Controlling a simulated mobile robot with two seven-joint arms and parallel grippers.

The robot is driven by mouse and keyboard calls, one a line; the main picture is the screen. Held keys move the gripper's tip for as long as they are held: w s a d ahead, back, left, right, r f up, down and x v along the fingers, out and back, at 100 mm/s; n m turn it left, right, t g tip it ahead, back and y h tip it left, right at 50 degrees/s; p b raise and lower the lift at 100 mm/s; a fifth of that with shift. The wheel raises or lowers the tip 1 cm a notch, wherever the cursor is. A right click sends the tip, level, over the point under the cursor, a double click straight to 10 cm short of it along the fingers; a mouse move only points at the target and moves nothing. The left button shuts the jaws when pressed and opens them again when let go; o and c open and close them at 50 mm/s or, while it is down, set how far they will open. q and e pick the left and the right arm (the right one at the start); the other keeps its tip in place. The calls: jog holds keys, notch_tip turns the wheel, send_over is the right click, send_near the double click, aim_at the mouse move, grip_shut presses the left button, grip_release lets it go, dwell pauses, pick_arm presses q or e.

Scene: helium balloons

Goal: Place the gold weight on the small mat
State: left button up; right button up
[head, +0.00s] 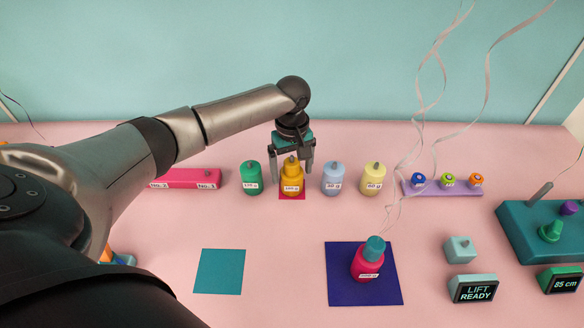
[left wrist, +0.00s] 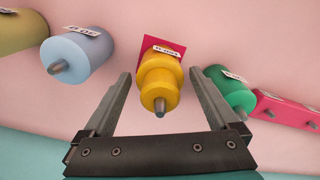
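The gold weight (head: 291,183) stands upright on a little crimson square (head: 293,197) in the back row; it also shows in the left wrist view (left wrist: 160,82). My left gripper (head: 291,172) is above and around it, one finger on each side. In the left wrist view the fingers (left wrist: 161,73) are open, with a gap on both sides of the weight. A teal mat (head: 219,271) lies bare at the front left. A larger navy mat (head: 335,285) lies to its right. My right gripper is not in view.
A green weight (head: 251,178) stands close on the left, a light blue one (head: 332,179) and a yellow one (head: 373,180) on the right. A magenta weight (head: 366,262) with ribbons stands on the navy mat. Teal devices (head: 474,289) are at right.

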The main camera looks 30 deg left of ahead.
pick_arm(q)
jog(key=shift+o, duration=0.2)
jog(key=shift+r, duration=0.15)
notch_tip(320, 180, up, 12)
jog(key=shift+r+p, duration=0.1)
jog(key=shift+p, duration=0.8)
